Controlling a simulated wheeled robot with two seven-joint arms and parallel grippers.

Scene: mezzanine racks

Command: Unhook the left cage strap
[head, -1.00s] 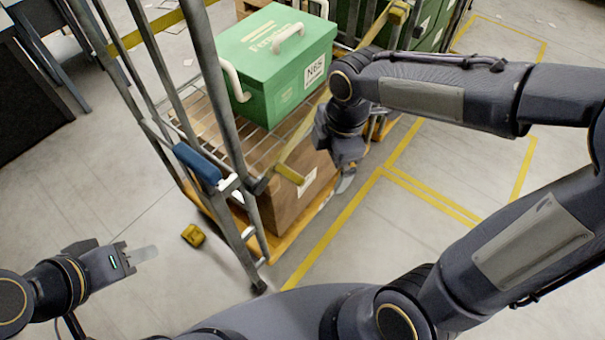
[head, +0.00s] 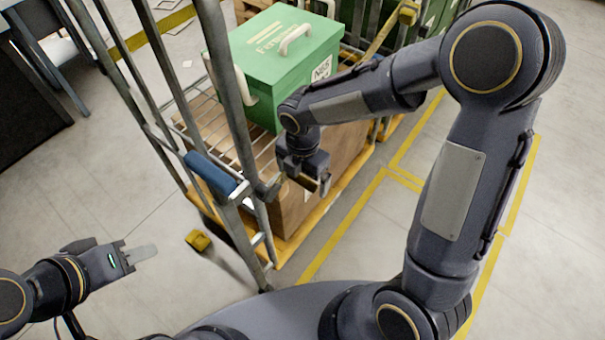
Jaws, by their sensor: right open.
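The yellow cage strap (head: 381,36) shows at the upper right, where it runs down from a yellow fitting (head: 408,13) on the cage. Its lower left part is hidden behind my right arm and gripper. My right gripper (head: 318,186) is open, pointing down in front of the cage's open side, just right of the near cage post (head: 228,90). A small tan patch shows by its fingers; I cannot tell whether it is the strap's end.
A blue handle (head: 210,175) is on the cage's near end. A small yellow block (head: 198,241) lies on the floor.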

